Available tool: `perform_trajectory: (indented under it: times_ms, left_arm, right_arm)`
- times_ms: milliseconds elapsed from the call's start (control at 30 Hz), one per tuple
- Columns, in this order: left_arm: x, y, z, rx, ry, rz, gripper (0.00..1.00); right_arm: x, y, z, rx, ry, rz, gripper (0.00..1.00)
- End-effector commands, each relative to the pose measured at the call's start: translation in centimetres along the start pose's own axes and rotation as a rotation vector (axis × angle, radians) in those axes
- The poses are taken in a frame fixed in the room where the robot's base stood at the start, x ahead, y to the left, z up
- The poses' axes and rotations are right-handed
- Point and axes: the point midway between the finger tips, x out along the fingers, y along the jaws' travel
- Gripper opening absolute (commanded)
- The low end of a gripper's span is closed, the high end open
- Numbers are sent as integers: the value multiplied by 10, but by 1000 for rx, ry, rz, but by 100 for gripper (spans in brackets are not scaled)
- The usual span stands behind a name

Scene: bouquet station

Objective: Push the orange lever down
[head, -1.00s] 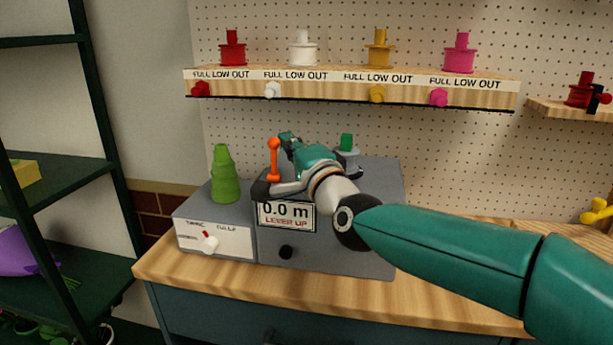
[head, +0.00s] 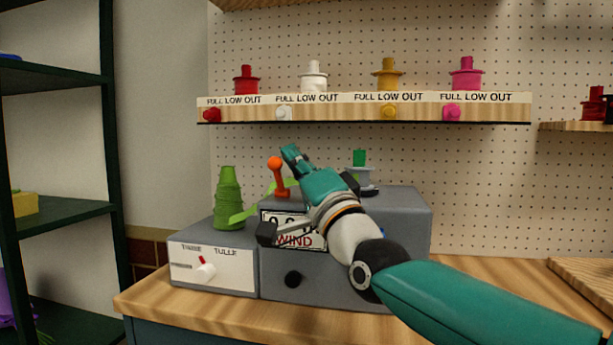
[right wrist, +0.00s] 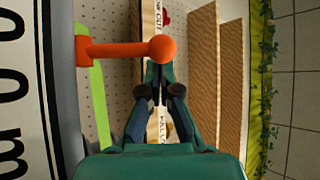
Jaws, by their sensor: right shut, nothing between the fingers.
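The orange lever (head: 279,178) stands up from the grey machine (head: 410,240), its ball knob leaning slightly left. It also shows in the right wrist view (right wrist: 125,50), crossing from the left edge. My right gripper (head: 291,155) is shut and empty, just right of the knob in the head view. In the right wrist view its fingertips (right wrist: 155,78) come together close to the knob; I cannot tell whether they touch. The machine's display (head: 285,230) is partly hidden by my wrist; "WIND" is readable. A lime green ribbon (head: 245,213) runs beside the lever. My left gripper is out of view.
A green cone of thread (head: 229,200) stands on the smaller grey box (head: 210,275) with a selector knob. A grey spool with a green top (head: 360,172) stands behind my wrist. A shelf (head: 370,113) with several coloured spools hangs above.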

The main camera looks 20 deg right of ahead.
Motion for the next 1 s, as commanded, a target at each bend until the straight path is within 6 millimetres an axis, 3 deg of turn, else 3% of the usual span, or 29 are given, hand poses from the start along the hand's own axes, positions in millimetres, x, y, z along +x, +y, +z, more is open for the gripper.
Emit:
perform_trajectory:
  times_ms: [167,367,700,1000]
  left_arm:
    - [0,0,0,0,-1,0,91]
    - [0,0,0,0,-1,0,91]
    - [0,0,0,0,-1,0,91]
    - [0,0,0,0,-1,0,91]
  right_arm:
    - [-13,1,0,0,0,1,0]
    - [-45,4,2,0,-4,1,0]
    - [-116,-32,-15,1,-3,-3,0]
    - [-147,-48,-22,1,-6,-1,0]
